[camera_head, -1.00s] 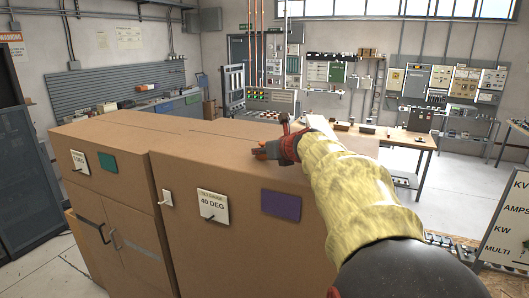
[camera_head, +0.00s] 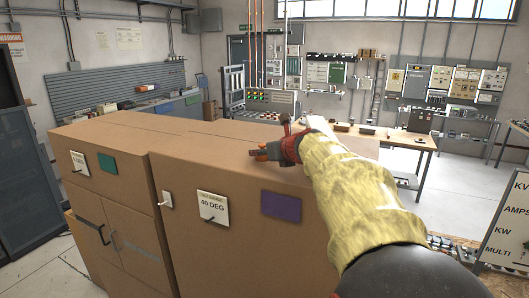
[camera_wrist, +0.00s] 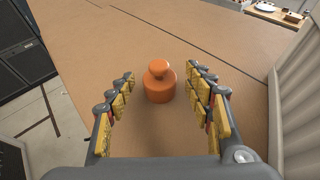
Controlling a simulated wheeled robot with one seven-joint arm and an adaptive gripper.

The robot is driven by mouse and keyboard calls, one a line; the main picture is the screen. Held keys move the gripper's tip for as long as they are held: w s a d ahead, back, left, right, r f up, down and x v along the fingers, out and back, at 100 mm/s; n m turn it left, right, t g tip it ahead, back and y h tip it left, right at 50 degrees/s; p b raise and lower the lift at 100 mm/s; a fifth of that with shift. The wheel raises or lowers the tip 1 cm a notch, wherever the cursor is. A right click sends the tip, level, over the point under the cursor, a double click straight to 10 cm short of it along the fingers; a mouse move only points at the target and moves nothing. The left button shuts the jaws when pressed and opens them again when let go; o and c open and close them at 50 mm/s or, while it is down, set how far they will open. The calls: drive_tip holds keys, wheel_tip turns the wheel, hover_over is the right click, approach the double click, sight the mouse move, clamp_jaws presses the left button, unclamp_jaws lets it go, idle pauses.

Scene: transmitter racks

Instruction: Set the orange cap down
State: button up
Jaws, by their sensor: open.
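The orange cap (camera_wrist: 160,84) stands upright on the brown cabinet top (camera_wrist: 110,60) in the wrist view, its knob facing up. My gripper (camera_wrist: 160,83) is open, with one finger on each side of the cap and a clear gap between each finger and the cap. In the head view my gripper (camera_head: 272,153) is low over the brown cabinet top (camera_head: 215,160), and a small orange patch of the cap (camera_head: 262,155) shows by the fingers. The fingers hide most of the cap there.
The cabinet's front face carries a "40 DEG" switch plate (camera_head: 213,207) and a purple label (camera_head: 281,206). A workbench (camera_head: 400,138) stands behind to the right. In the wrist view a ribbed grey surface (camera_wrist: 297,100) runs along the right. The cabinet top left of the cap is clear.

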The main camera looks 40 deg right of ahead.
drive_tip(key=v, duration=1.1)
drive_tip(key=shift+s+r, duration=0.1)
drive_tip(key=shift+s, duration=0.2)
drive_tip(key=s+a+f+n+g+y, duration=0.2)
drive_tip(key=a+f+n, duration=0.4)
drive_tip(key=a+n, duration=0.45)
drive_tip(key=s+a+f+n+g+y, duration=0.1)
drive_tip(key=a+f+n+y, duration=0.2)
drive_tip(key=a+f+n, duration=0.7)
drive_tip(key=s+a+f+n+g, duration=0.2)
drive_tip(key=s+a+f+n, duration=0.2)
drive_tip(key=n, duration=0.5)
drive_tip(key=s+a+f+n+g, duration=0.2)
drive_tip(key=s+a+f+n, duration=0.2)
drive_tip(key=s+a+n, duration=0.5)
drive_tip(key=shift+s+a+f+n+h, duration=0.35)
drive_tip(key=shift+s+n, duration=0.2)
drive_tip(key=shift+s, duration=0.6)
wheel_tip(320, 180, down, 15)
drive_tip(key=b, duration=1.5)
